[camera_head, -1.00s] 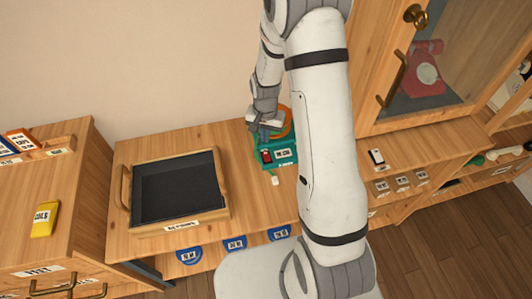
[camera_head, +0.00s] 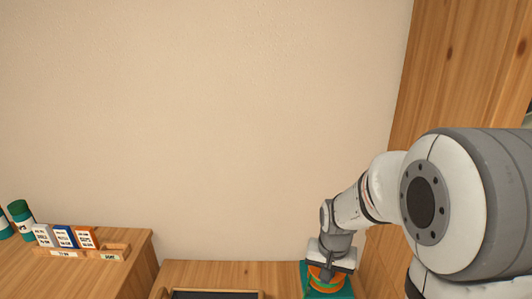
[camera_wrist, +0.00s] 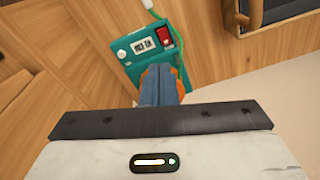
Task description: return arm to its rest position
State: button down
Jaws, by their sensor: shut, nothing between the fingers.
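My gripper (camera_wrist: 160,88) shows at the middle of the wrist view, with its grey-blue fingers together and nothing between them. Behind the fingers is a teal device (camera_wrist: 128,62) with a white label, a red switch and an orange part mostly hidden by the fingers. In the head view my arm comes in from the right and bends down, and my wrist is just above the orange ring on the teal device (camera_head: 347,292) at the bottom edge. The fingertips are hidden there. I cannot tell whether they touch the device.
A black-lined wooden tray (camera_head: 215,293) shows at the bottom edge, left of the device. A rack of small labelled boxes (camera_head: 62,238) and green-capped jars (camera_head: 20,215) stand on the left cabinet. A tall wooden cabinet (camera_head: 440,70) rises at right. The wall between is bare.

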jog(key=s+r+n, duration=0.1)
jog(key=s+r, duration=0.4)
jog(key=s, duration=0.2)
jog(key=s+r+n+t, duration=0.1)
jog(key=s+r+n, duration=0.1)
jog(key=s+r, duration=0.3)
jog(key=s, duration=0.2)
jog(key=shift+s+r+n+t, duration=0.15)
jog(key=shift+s+n+t, duration=0.15)
jog(key=shift+w, duration=0.1)
jog(key=w+f+b, duration=1)
jog(key=w+f, duration=0.5)
jog(key=f, duration=0.2)
jog(key=shift+f+t, duration=0.2)
jog(key=shift+t, duration=0.1)
jog(key=shift+d, duration=0.1)
jog(key=b+x, duration=0.1)
jog(key=x, duration=0.7)
jog(key=s+b+x, duration=0.1)
jog(key=x, duration=0.4)
jog(key=shift+f+b, duration=0.25)
jog(key=shift+b, duration=0.05)
jog(key=shift+f, duration=0.3)
